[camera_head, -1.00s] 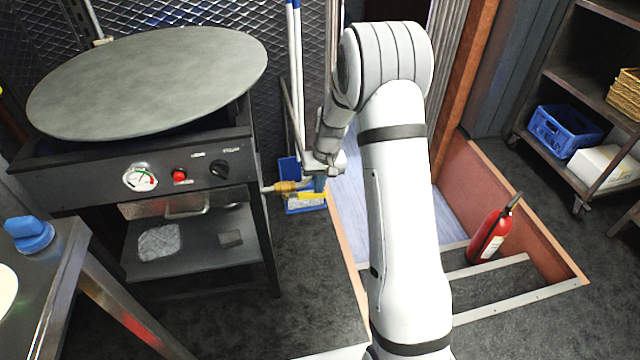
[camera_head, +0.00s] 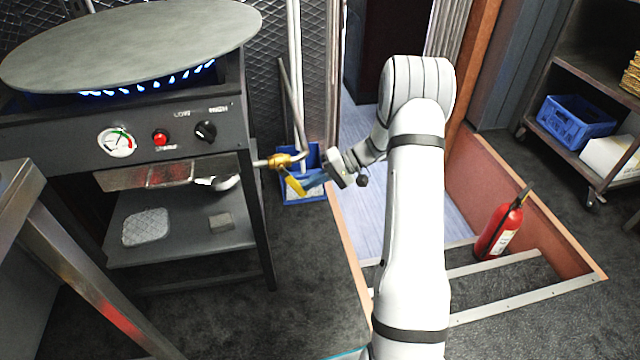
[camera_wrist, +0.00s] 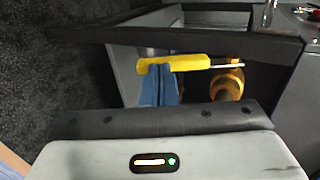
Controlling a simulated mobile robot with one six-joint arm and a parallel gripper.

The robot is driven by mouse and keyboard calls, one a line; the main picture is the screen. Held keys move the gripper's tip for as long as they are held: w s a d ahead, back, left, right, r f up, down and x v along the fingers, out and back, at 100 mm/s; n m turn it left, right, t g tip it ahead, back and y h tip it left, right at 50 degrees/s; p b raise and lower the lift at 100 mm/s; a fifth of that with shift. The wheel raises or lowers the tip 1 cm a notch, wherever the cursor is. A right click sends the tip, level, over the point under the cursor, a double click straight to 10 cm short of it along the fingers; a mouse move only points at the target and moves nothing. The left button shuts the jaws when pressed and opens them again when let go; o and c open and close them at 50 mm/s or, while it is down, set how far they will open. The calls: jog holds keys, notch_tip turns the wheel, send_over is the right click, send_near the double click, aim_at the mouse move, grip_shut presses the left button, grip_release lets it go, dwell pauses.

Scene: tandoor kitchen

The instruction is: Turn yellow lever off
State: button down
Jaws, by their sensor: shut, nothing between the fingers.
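The yellow lever (camera_head: 295,186) sits by a brass valve (camera_head: 280,160) on a pipe at the right side of the stove. It slants down from the valve in the head view. In the wrist view the yellow lever (camera_wrist: 172,63) lies crosswise, with the brass valve (camera_wrist: 228,84) to its right. My gripper (camera_head: 300,184) has blue fingers, shut with nothing between them. The fingertips (camera_wrist: 158,68) are at the lever's left part and look to touch or nearly touch it; exact contact cannot be told.
The stove (camera_head: 60,130) has a round plate (camera_head: 130,45) on top, with blue flames under it. A blue bucket (camera_head: 303,196) stands behind the lever. A stair opening with a red fire extinguisher (camera_head: 500,228) lies to the right. A metal table (camera_head: 20,200) stands at the left.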

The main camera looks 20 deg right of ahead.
aim_at(298, 194)
jog(key=shift+y, duration=0.8)
jog(key=shift+w+a+f+b, duration=0.1)
jog(key=shift+a+f+b, duration=0.45)
jog(key=shift+a+f, duration=0.35)
jog(key=shift+a+f+b, duration=0.55)
jog(key=shift+a+f, duration=0.15)
jog(key=shift+a, duration=0.55)
jog(key=s+d+p, duration=0.1)
jog(key=d+p, duration=0.1)
jog(key=d, duration=1.2)
jog(key=shift+d, duration=0.2)
